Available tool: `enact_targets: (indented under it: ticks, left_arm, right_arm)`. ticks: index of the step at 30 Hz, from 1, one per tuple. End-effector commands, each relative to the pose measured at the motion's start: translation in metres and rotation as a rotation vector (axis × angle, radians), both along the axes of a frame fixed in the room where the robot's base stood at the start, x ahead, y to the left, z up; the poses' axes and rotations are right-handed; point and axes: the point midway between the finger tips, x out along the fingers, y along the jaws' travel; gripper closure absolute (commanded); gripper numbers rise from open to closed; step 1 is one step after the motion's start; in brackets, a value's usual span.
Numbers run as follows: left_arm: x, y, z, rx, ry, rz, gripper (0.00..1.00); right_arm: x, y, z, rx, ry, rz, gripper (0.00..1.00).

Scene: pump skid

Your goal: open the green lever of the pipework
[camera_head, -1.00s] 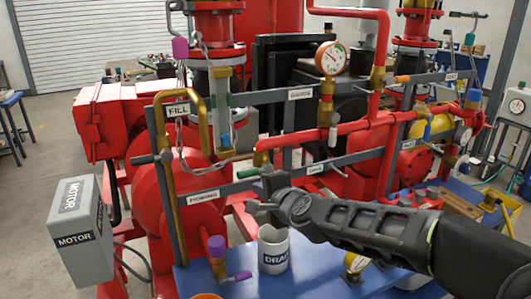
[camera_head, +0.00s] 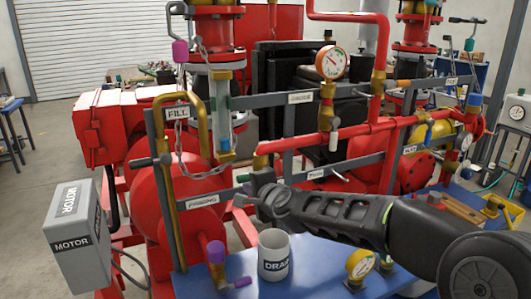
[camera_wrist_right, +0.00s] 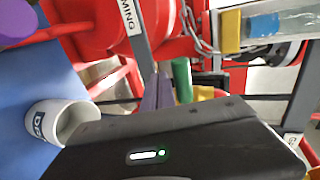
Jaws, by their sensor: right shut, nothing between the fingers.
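The green lever (camera_head: 243,178) is a short green grip on the pipework, just right of the "PRIMING" label. In the right wrist view its green grip (camera_wrist_right: 182,80) stands just right of the fingertips. My right gripper (camera_head: 242,201) reaches in from the right and is just below the lever in the head view. Its fingers (camera_wrist_right: 157,92) are shut and empty, close beside the green grip. I cannot tell whether they touch it. The gripper and wrist hide part of the pipe around the lever. My left gripper is not in view.
A white "DRAIN" mug (camera_head: 273,262) stands on the blue deck (camera_head: 317,265) below my right wrist. A chain (camera_head: 184,150) hangs on the left, and a grey rail (camera_head: 205,192) runs behind the gripper.

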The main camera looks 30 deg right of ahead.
Motion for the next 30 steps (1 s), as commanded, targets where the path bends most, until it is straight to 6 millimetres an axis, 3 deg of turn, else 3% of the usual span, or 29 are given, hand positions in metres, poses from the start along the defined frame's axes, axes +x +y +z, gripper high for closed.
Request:
enact_targets:
  ticks: [1,17,30]
  left_arm:
    - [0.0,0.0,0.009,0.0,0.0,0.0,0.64]
    - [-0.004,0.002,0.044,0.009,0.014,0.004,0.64]
    - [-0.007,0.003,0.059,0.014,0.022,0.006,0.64]
  right_arm:
    - [0.0,0.002,0.008,0.0,0.0,0.001,1.0]
    - [0.0,0.008,0.043,-0.001,-0.002,0.001,1.0]
    - [0.0,-0.005,0.07,0.0,-0.002,-0.001,1.0]
